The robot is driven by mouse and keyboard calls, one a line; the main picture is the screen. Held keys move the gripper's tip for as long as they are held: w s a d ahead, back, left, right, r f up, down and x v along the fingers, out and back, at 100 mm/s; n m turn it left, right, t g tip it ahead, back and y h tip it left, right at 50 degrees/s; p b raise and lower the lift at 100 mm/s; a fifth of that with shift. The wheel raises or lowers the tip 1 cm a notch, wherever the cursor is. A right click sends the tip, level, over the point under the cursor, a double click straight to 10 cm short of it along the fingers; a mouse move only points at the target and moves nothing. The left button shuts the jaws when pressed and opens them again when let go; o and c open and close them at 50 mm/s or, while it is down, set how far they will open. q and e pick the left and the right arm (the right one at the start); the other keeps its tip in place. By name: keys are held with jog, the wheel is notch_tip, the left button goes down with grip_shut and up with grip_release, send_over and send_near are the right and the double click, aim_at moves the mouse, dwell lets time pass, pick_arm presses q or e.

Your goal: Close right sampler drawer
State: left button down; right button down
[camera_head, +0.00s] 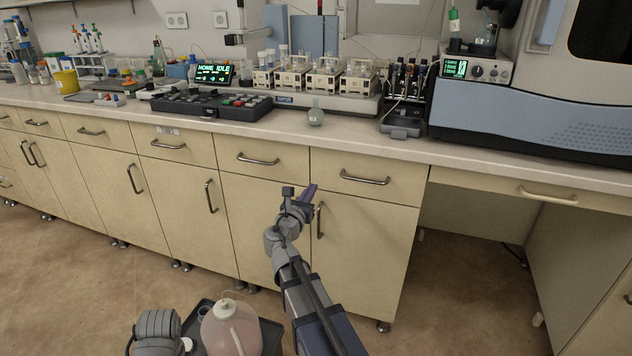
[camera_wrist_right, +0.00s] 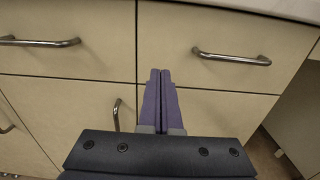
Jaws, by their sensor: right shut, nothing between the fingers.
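The drawer on the right under the sampler rack (camera_head: 365,178) has a beige front and a metal bar handle. Its front looks flush with the cabinet, with only a thin seam around it. It also shows in the right wrist view (camera_wrist_right: 220,75), right of the fingers. My right gripper (camera_head: 309,192) is shut and empty, with its purple fingers side by side. In the right wrist view the fingertips (camera_wrist_right: 160,74) are near the seam at this drawer's lower left corner. I cannot tell whether they touch the front. My left gripper is not in view.
A matching drawer (camera_head: 258,160) is to the left, and a cabinet door (camera_head: 362,245) with a vertical handle is below. The counter (camera_head: 350,137) overhangs the fronts and carries instruments. A flask (camera_head: 232,328) stands in a dark tray low in front. An open knee space (camera_head: 470,215) is to the right.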

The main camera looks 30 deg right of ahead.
jog(key=v, duration=0.5)
jog(key=shift+a, duration=0.2)
